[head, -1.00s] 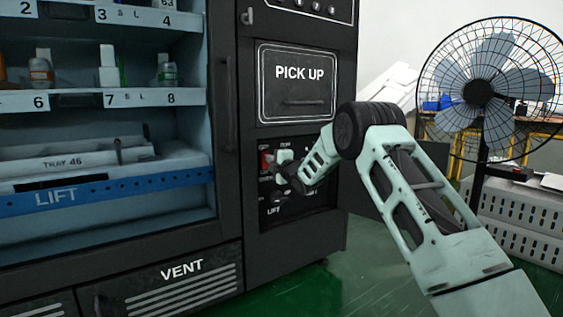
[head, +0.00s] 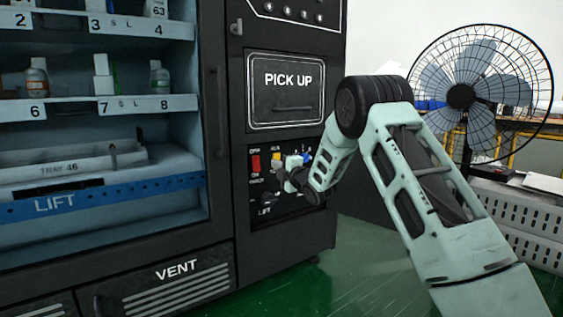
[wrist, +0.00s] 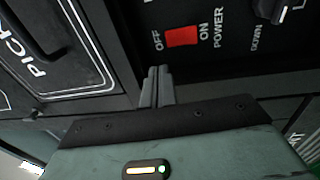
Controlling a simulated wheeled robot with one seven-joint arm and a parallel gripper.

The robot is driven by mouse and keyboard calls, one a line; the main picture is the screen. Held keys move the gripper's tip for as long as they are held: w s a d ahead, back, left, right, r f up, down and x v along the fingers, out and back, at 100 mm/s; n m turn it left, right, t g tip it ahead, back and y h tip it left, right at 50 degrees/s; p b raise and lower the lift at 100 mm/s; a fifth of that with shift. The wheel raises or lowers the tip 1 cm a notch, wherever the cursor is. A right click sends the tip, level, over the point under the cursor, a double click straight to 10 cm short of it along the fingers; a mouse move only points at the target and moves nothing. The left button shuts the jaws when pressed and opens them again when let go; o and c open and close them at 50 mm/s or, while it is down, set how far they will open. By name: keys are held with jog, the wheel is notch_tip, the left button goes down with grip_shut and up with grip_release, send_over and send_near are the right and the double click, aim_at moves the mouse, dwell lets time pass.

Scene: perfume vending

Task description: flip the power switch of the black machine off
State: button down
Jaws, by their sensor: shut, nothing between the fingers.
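The black machine (head: 236,90) stands at the left and centre of the head view. Its red power switch (head: 255,164) is on the small panel below the PICK UP door. In the wrist view the red switch (wrist: 182,37) sits between the printed words OFF on its left and ON on its right, beside POWER. Which side is pressed in is too small to tell. My gripper (wrist: 157,74) is shut and empty, its fingertips just below the switch in the wrist view and apart from it. In the head view my gripper (head: 281,174) is right of the switch, before the panel.
A dark knob (wrist: 272,10) is at the wrist view's upper right. Green floor is clear below the machine.

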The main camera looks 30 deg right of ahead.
jog(key=shift+s+r, duration=0.15)
jog(key=shift+s, duration=1)
